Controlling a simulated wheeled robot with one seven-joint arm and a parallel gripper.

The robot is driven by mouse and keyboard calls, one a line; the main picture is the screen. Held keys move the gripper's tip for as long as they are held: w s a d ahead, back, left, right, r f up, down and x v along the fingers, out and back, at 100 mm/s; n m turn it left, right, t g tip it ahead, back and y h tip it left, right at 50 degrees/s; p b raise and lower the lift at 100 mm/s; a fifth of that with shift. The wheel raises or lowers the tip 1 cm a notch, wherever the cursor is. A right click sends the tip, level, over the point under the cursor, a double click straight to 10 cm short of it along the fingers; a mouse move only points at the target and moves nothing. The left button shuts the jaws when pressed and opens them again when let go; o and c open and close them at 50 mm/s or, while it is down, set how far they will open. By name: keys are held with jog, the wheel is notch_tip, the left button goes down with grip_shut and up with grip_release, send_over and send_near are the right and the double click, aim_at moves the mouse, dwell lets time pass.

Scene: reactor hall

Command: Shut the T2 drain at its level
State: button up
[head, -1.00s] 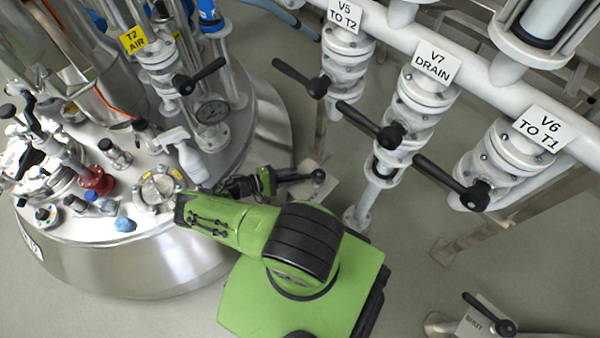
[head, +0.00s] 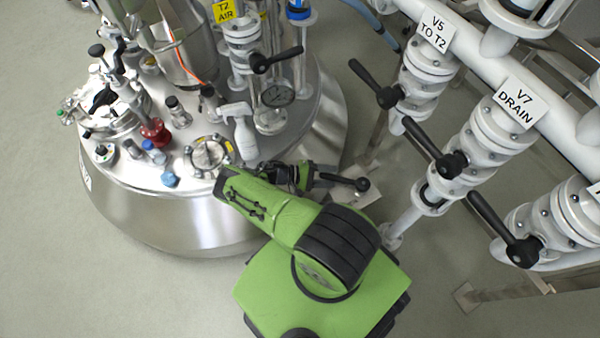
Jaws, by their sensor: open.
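My green arm hides the wrist and part of the valve.
The steel vessel (head: 190,228) with bottles and fittings on its lid stands left. A yellow T2 AIR tag (head: 223,11) is at the top. Pipes with the levered V5 (head: 378,88) and V7 DRAIN (head: 440,150) valves stand right. Floor is clear at lower left.

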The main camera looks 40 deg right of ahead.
jog(key=v, duration=1.3)
jog(key=shift+w+a+r, duration=0.2)
jog(key=shift+w, duration=0.05)
